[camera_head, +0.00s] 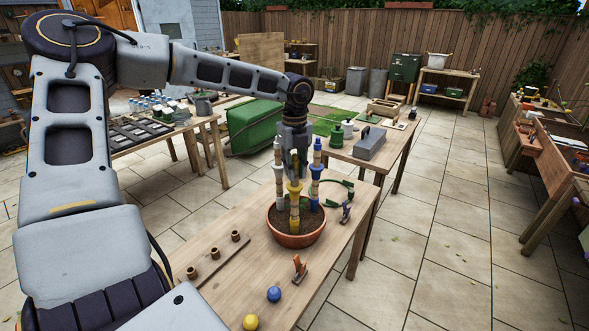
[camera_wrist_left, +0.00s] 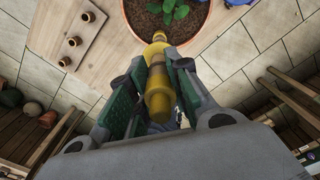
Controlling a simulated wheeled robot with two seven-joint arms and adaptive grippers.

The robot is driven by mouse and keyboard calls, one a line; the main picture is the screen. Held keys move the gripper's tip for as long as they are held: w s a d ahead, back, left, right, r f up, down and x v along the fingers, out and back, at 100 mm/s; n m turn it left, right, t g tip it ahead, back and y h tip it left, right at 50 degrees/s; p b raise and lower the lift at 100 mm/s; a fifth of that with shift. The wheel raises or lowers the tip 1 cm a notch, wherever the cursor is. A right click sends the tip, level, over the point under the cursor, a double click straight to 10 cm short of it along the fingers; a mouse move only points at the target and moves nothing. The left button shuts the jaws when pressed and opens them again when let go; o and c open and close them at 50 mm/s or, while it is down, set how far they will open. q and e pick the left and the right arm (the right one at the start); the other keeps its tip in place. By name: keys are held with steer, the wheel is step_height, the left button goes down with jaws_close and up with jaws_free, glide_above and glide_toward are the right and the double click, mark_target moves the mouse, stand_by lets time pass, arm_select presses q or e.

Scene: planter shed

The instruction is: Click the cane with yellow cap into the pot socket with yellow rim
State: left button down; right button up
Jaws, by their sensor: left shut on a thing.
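My left gripper (camera_head: 294,165) is above the terracotta pot (camera_head: 296,240). It is shut on the cane with the yellow cap (camera_wrist_left: 159,95), which lies between its green pads in the left wrist view. The cane points towards the pot, which also shows there (camera_wrist_left: 203,42). In the head view, a yellow flared part (camera_head: 295,187) tops a pale upright near the pot's front, directly below the fingers. I cannot tell whether the cane is seated in the yellow-rimmed socket. Pale-and-white (camera_head: 279,170) and blue (camera_head: 315,178) uprights stand beside it. My right gripper is out of view.
The wooden table (camera_head: 245,270) bears a strip with three brown cups (camera_head: 213,252), an orange clip (camera_head: 299,267), a blue ball (camera_head: 273,293) and a yellow ball (camera_head: 250,322). Paving on the right is clear.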

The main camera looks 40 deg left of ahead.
arm_select(q)
steer(key=c, duration=1.3)
jaws_free()
steer(key=shift+f, duration=0.1)
steer(key=shift+o, duration=0.2)
steer(key=shift+r, duration=6.05)
steer(key=shift+f, duration=0.1)
